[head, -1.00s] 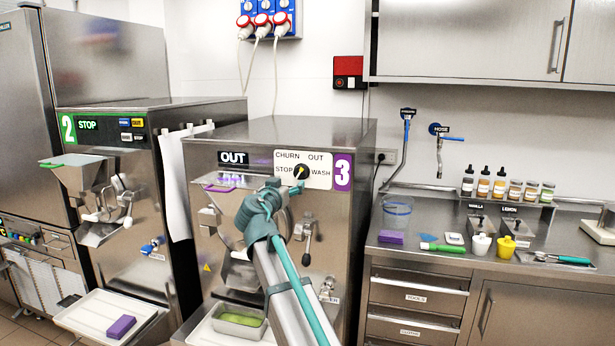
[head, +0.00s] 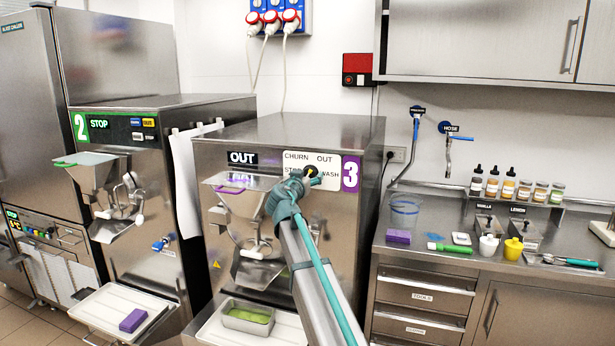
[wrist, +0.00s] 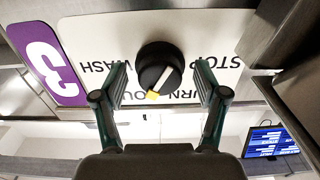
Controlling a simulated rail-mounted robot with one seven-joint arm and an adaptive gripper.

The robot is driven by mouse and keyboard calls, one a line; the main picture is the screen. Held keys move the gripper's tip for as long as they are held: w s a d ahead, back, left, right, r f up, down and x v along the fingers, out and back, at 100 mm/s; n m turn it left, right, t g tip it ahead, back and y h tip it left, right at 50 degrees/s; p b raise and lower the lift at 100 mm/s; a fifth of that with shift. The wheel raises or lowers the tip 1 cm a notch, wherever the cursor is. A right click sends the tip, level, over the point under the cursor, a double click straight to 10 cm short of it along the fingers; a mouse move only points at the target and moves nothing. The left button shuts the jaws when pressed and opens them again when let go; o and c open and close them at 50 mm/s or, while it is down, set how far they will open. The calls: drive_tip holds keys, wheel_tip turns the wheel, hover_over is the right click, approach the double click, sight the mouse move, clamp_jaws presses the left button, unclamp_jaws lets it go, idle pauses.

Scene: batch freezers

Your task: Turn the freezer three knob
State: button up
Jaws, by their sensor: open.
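The freezer three knob (head: 311,172) is a round black dial on the white label plate (head: 296,158) of the machine marked 3 (head: 350,174). My gripper (head: 301,184) is at the knob and hides its lower left in the head view. In the wrist view, which is upside down, the knob (wrist: 160,66) sits between the two open fingers of my gripper (wrist: 160,78), with a gap on each side. Its white pointer with a yellow tip points towards the CHURN/OUT edge of the plate.
A hopper with a purple handle (head: 229,184) is left of my arm. A tray of green product (head: 247,318) stands below. Freezer two (head: 170,110) is at the left. A counter (head: 450,215) with bottles and tools is at the right.

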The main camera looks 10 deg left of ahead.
drive_tip(key=c, duration=1.1)
drive_tip(key=shift+c, duration=0.2)
